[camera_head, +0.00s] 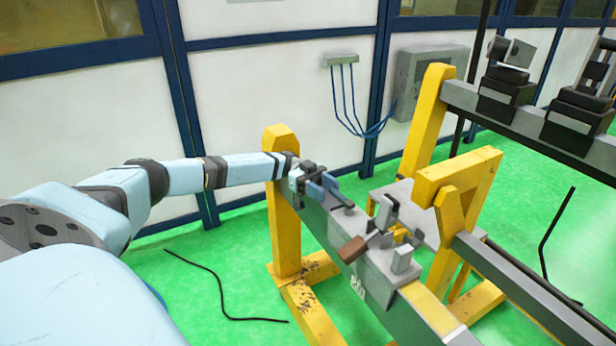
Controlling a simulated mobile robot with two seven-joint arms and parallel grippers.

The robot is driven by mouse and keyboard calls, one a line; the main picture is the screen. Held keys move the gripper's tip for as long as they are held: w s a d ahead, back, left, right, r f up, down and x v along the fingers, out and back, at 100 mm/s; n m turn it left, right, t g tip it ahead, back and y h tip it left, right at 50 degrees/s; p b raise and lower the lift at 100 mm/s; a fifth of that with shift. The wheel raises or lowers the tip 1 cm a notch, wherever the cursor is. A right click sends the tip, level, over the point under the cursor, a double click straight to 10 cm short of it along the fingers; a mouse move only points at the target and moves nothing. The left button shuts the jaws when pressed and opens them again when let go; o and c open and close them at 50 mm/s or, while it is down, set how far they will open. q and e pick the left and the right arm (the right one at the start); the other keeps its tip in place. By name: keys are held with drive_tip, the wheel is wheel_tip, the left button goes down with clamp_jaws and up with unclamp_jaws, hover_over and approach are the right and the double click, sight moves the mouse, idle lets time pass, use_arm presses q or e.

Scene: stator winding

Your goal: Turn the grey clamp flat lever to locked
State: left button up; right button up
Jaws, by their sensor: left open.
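The grey clamp (384,214) sits on a grey block on top of the grey beam (316,212). It has an upright grey plate, and an arm with a brown end (352,250) slopes down to the left, over the beam's near side. Which part is the flat lever is hard to tell at this size. My left gripper (340,194) is open at the beam's far end, up and left of the clamp and apart from it. Its fingers point toward the clamp and seem to hold nothing. My right gripper is out of view.
Yellow posts (282,200) carry the beam. A second yellow frame (455,190) with a grey rail stands close on the right. Black machine units (507,90) sit on a rail at the upper right. Dark cables (222,290) lie on the green floor.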

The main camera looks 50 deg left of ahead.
use_arm(q)
drive_tip(key=a+b, duration=0.1)
drive_tip(key=a, duration=1)
drive_tip(key=shift+w+d, duration=0.1)
